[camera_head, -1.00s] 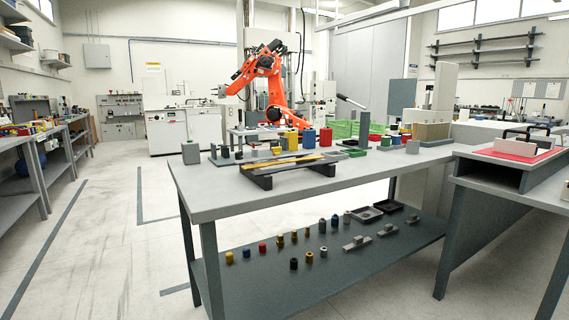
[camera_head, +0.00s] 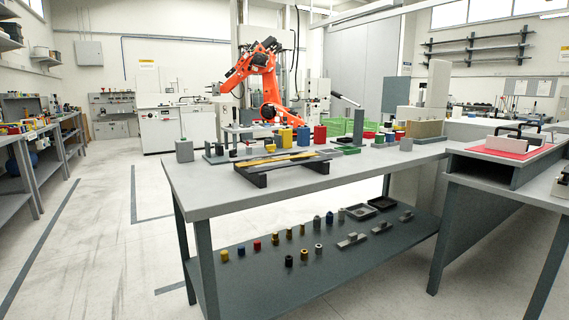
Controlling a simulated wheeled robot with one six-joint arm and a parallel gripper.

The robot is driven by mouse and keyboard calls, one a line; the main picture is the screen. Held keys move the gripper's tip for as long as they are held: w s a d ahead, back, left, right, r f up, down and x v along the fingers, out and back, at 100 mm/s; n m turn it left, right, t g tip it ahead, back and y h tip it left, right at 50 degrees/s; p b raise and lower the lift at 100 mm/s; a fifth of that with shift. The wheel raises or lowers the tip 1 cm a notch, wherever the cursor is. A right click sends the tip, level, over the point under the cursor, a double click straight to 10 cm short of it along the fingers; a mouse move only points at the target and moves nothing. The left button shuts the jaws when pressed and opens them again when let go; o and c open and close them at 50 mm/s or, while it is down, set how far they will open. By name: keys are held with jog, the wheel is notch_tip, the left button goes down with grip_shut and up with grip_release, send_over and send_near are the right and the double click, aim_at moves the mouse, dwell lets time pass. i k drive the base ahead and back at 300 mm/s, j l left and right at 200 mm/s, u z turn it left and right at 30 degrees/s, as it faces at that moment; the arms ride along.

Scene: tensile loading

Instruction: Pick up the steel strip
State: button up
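A dark rack (camera_head: 258,178) with two raised supports stands near the front edge of the grey workbench (camera_head: 205,200). Thin long strips (camera_head: 284,159) lie across its supports; one looks yellow and beside it there is a grey or dark one. At this distance I cannot tell for sure which is the steel strip. My gripper is not in view, and nothing is seen touching the strips.
Coloured cylinders and blocks (camera_head: 303,135) stand behind the rack. A lower shelf (camera_head: 270,275) carries several small parts. An orange robot arm (camera_head: 262,85) stands beyond the bench. A second bench with a red tray (camera_head: 500,154) is at right. Open floor (camera_head: 90,250) lies at left.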

aim_at(298, 151)
jog(key=i+l+u, duration=0.1)
jog(key=i, duration=0.4)
jog(key=i+l, duration=0.2)
jog(key=i, duration=0.3)
jog(key=i+l+u, duration=0.15)
jog(key=i, duration=0.35)
jog(key=i+l, duration=0.2)
jog(key=i, duration=0.25)
jog(key=i+l+u, duration=0.15)
jog(key=i, duration=0.35)
jog(key=l, duration=0.1)
